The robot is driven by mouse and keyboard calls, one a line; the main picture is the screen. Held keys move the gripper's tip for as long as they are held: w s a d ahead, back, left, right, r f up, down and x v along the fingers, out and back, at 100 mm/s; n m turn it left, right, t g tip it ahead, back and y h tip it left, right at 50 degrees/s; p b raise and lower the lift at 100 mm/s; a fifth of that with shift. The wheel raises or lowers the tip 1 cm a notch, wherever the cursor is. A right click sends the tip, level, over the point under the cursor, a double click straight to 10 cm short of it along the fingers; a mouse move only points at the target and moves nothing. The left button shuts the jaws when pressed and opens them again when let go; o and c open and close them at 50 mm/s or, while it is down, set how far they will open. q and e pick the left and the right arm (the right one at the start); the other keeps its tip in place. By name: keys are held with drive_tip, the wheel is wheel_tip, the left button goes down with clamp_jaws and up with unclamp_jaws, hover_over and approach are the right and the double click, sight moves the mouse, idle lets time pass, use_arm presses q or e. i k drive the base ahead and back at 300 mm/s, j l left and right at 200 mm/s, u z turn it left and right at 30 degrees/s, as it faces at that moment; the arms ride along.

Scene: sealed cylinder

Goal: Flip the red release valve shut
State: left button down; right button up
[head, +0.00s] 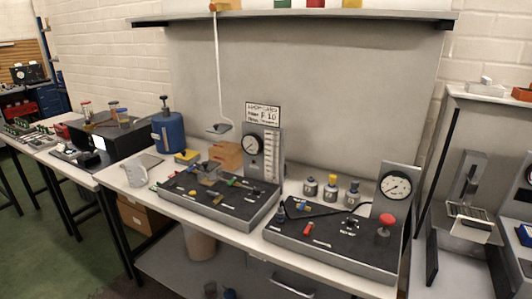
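A grey apparatus (330,242) with a black sloping top stands at the right end of the workbench. A small red lever-like part (308,229) sits on its top toward the front left; it looks like the red release valve, but it is too small to tell its position. A larger red round knob (386,219) stands upright at the right of the same top, below a round dial gauge (396,185). Neither of my grippers is in view.
A second black-topped apparatus (222,208) with a tall gauge panel (264,146) stands to the left. Several small capped bottles (331,188) stand behind the right apparatus. A blue canister (168,132) is farther left. A shelf (300,16) hangs above.

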sight(308, 228)
drive_tip(key=i+z, duration=0.3)
drive_tip(key=i+j+z, duration=0.1)
drive_tip(key=i+z, duration=0.2)
drive_tip(key=k+z, duration=0.2)
drive_tip(key=i+l, duration=0.05)
drive_tip(key=i, duration=0.05)
